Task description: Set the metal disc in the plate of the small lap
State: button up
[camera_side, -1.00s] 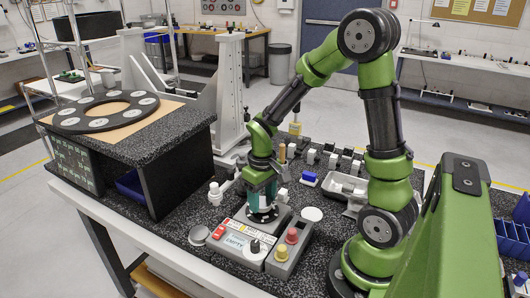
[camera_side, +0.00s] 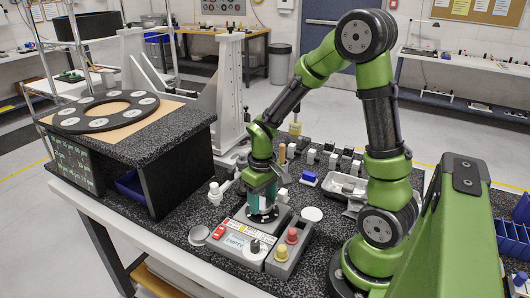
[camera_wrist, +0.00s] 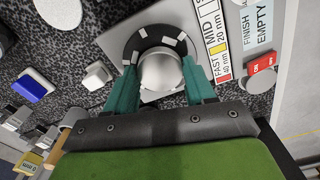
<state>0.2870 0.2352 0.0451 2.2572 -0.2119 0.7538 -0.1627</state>
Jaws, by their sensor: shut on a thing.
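The metal disc (camera_wrist: 161,71) shows as a shiny, rounded silver piece between the teal fingers of my gripper (camera_wrist: 158,84). My gripper is shut on it. Around and behind the disc is the lap's round dark plate (camera_wrist: 139,42) with white marks, set on a grey square base. I cannot tell whether the disc touches the plate. In the side view, my gripper (camera_side: 263,200) points down over the plate of the small lap (camera_side: 240,243), and the fingers hide the disc. The lap's front carries a label strip, a red button and a black knob.
A grey box with a red and a yellow button (camera_side: 288,250) stands right of the lap. A white round disc (camera_side: 312,214) lies behind it. Several small blocks stand farther back. A raised stand with a black ring (camera_side: 108,111) is at left.

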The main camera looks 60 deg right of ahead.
jog(key=shift+f, duration=0.3)
dwell(0.5)
jog(key=o, duration=1.5)
jog(key=shift+c, duration=0.2)
jog(key=shift+r, duration=3.55)
